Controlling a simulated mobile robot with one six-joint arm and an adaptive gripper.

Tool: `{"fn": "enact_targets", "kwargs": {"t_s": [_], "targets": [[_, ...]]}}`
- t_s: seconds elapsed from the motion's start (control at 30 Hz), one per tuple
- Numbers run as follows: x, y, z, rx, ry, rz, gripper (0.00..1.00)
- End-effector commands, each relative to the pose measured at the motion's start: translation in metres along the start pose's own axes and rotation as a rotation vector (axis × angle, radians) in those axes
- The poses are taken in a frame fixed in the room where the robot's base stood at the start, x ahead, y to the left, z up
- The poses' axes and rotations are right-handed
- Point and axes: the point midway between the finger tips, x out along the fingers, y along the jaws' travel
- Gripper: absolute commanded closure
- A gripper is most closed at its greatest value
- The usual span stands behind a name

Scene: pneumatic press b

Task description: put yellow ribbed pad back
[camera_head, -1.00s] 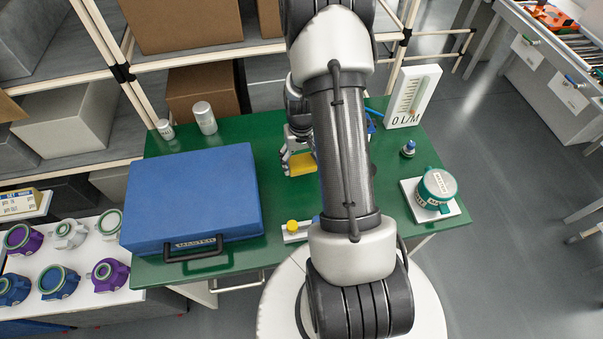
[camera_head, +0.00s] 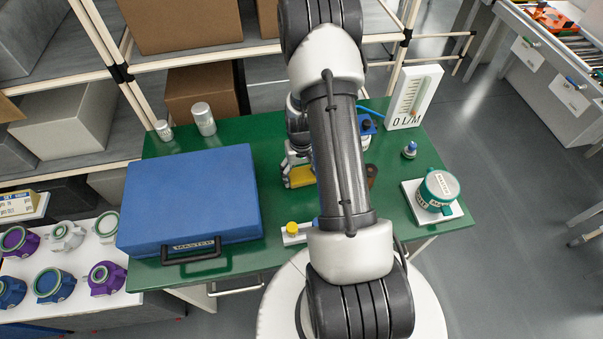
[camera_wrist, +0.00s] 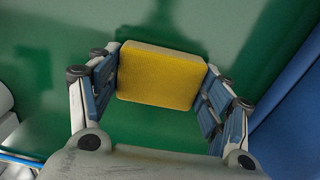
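The yellow ribbed pad (camera_head: 300,177) is over the green table, left of my arm in the head view. In the wrist view the pad (camera_wrist: 160,76) lies between the two fingers of my gripper (camera_wrist: 162,80), with a finger against each side. My gripper (camera_head: 299,168) is shut on it. Shadows on the green surface suggest that the pad is held above the table. My arm hides part of the gripper in the head view.
A blue case (camera_head: 190,200) lies left on the green table (camera_head: 275,130). A white block with a yellow knob (camera_head: 292,229) is at the front. A flow gauge (camera_head: 413,97), a small blue-topped part (camera_head: 409,151) and a green round device (camera_head: 437,188) stand right.

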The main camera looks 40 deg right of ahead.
Motion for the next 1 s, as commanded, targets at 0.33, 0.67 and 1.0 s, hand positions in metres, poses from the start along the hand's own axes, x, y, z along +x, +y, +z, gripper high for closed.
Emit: {"fn": "enact_targets", "kwargs": {"t_s": [0.33,0.67,1.0], "targets": [[-0.001,0.0,0.0,0.0,0.0,0.0,0.1],[-0.002,0.0,0.0,0.0,0.0,0.0,0.1],[-0.065,0.008,-0.003,0.002,0.006,0.001,0.1]]}}
